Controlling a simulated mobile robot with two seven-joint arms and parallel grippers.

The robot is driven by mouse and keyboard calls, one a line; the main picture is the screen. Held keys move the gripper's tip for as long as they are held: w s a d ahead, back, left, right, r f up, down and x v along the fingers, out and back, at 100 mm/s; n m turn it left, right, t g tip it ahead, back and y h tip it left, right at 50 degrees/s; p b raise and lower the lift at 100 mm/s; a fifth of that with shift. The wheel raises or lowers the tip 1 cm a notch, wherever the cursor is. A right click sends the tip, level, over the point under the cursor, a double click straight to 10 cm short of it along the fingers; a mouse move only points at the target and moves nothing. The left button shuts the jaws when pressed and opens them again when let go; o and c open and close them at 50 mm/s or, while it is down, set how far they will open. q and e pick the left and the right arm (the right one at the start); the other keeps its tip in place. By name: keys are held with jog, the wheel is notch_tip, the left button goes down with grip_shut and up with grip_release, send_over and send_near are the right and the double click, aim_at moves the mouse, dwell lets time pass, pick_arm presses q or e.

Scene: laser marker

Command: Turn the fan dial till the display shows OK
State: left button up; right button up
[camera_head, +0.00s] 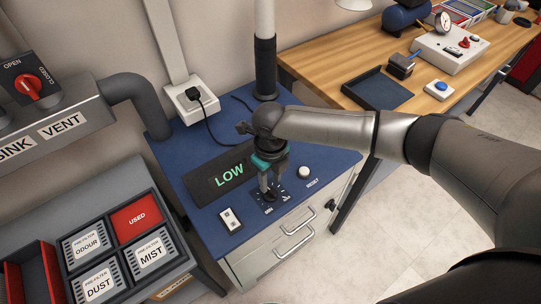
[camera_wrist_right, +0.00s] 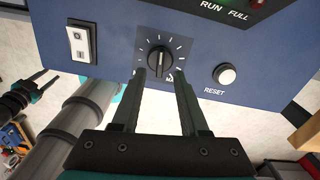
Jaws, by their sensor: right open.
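The round black fan dial (camera_wrist_right: 158,60) sits on the blue panel with white tick marks around it. In the wrist view its pointer ridge runs nearly up and down. The display (camera_head: 229,176) reads LOW in green. My right gripper (camera_wrist_right: 161,76) is open, its two fingertips just in front of the dial, one to each side of its lower part. I cannot tell if they touch it. In the head view the right gripper (camera_head: 268,187) points down at the dial and hides most of it. My left gripper (camera_wrist_right: 45,83) shows at the wrist view's left edge, its fingers apart.
A white rocker switch (camera_wrist_right: 80,44) is left of the dial and the white RESET button (camera_wrist_right: 225,74) is right of it. A socket with a plug (camera_head: 193,99) and a dark upright pipe (camera_head: 265,67) stand behind. A filter rack (camera_head: 112,213) is at left.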

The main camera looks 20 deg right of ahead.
aim_at(271, 191)
notch_tip(271, 191, up, 11)
jog(key=p, duration=0.1)
dwell(0.6)
